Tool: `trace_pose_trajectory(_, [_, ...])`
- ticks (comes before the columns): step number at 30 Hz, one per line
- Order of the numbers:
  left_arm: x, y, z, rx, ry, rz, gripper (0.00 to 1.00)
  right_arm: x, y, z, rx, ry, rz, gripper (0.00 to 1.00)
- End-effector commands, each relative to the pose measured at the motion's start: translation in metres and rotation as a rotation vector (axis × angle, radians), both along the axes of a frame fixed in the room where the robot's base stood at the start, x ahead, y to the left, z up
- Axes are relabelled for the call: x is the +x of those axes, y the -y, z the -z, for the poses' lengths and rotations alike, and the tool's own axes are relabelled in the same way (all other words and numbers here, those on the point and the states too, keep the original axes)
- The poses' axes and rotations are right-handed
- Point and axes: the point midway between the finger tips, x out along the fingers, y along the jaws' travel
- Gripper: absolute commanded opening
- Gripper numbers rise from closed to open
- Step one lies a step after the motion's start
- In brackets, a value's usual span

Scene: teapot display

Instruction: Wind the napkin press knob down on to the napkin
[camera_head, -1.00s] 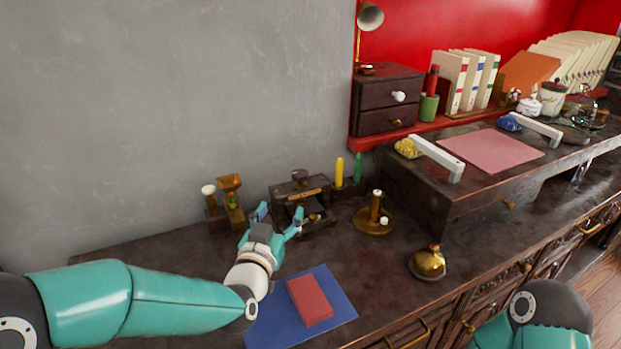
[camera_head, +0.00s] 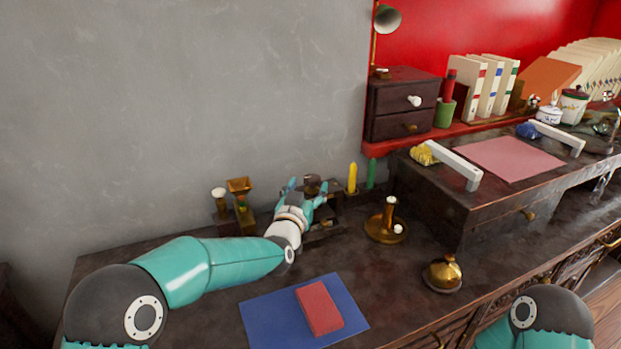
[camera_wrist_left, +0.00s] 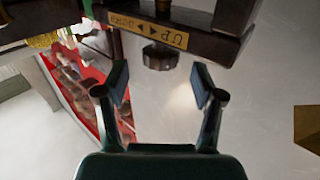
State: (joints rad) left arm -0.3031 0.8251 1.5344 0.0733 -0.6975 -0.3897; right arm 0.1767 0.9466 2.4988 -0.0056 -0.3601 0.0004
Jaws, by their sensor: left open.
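The napkin press (camera_head: 335,204) is a dark wooden frame at the back of the desk, partly hidden behind my left gripper (camera_head: 306,191). Its dark faceted knob (camera_head: 313,182) shows just past the fingers; in the left wrist view the knob (camera_wrist_left: 159,57) sits beside a crossbar with a brass plate (camera_wrist_left: 148,29) marked "UP" and arrows. My left gripper (camera_wrist_left: 160,84) is open and empty, its fingers spread to either side of the knob's line, with the knob slightly beyond the tips. No napkin can be made out. My right gripper is out of view.
Left of the press stand a small brass-topped stand (camera_head: 239,187) and a white knob (camera_head: 219,193). Yellow (camera_head: 352,178) and green candles, a brass candlestick (camera_head: 387,225) and a bell (camera_head: 442,273) lie right. A red block (camera_head: 319,308) rests on a blue mat (camera_head: 268,322) in front.

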Motion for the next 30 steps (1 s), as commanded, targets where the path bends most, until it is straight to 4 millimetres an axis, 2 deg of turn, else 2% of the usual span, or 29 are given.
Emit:
trace_pose_trajectory(3, [0.018, 0.005, 0.0, -0.001, 0.002, -0.001, 0.68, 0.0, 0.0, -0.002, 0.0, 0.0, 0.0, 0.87])
trace_pose_trajectory(9, [0.036, 0.01, 0.0, -0.001, 0.001, 0.0, 0.68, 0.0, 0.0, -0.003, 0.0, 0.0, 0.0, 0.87])
trace_pose_trajectory(22, [0.043, 0.012, 0.0, 0.0, 0.0, 0.001, 0.68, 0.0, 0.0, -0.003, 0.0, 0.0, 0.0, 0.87])
trace_pose_trajectory(23, [0.043, 0.012, 0.0, 0.0, 0.0, 0.001, 0.66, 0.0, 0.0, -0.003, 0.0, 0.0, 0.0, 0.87])
trace_pose_trajectory(30, [0.042, 0.013, 0.0, 0.0, 0.0, 0.001, 0.26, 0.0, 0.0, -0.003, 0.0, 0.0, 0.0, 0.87])
